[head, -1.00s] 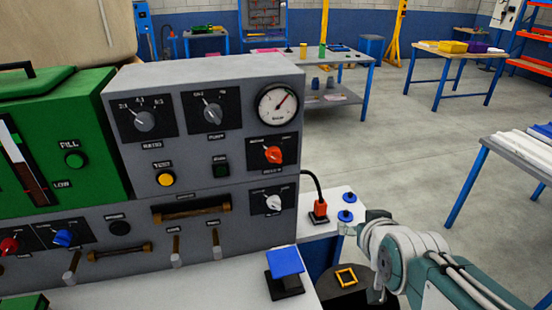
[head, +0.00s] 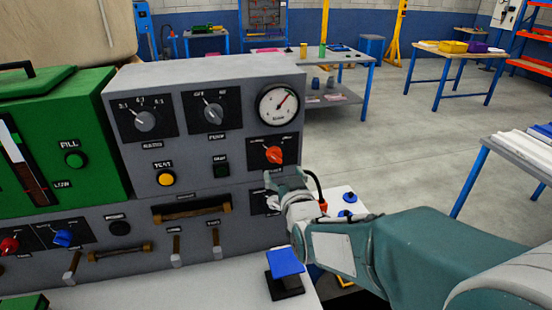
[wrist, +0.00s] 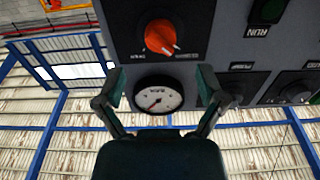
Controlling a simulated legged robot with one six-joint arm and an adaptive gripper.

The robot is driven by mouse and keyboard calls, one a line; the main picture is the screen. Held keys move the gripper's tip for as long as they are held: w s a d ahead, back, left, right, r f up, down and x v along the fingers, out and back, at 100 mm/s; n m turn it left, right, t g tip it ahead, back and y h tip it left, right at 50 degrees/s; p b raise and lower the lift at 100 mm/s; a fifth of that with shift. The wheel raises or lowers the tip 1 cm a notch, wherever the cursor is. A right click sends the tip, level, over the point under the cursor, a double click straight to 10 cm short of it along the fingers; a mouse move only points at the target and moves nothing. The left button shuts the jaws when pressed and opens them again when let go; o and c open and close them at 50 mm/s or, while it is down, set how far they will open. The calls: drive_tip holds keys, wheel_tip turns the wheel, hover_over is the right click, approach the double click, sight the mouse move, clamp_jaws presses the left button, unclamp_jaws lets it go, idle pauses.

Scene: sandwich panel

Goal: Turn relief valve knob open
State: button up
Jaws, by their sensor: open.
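The relief valve knob (head: 273,155) is orange-red, on a black plate at the right of the grey panel, below the round gauge (head: 278,105). My gripper (head: 283,180) is just below and in front of this knob, apart from it as far as I can tell. In the wrist view, which looks inverted, the orange knob (wrist: 160,37) with a pale pointer mark sits beyond the fingertips. My gripper (wrist: 161,80) is open there and empty, its two fingers framing the gauge (wrist: 158,95).
A white knob (head: 271,203) below the relief knob is partly hidden by my gripper. A black cable with a red plug (head: 322,205) is close to the right of the gripper. A blue-topped pedal (head: 285,262) stands on the bench below.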

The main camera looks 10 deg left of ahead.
sight(277, 160)
drive_tip(key=x, duration=0.6)
drive_tip(key=shift+w+a, duration=0.2)
drive_tip(key=shift+w, duration=0.15)
drive_tip(key=c, duration=1.2)
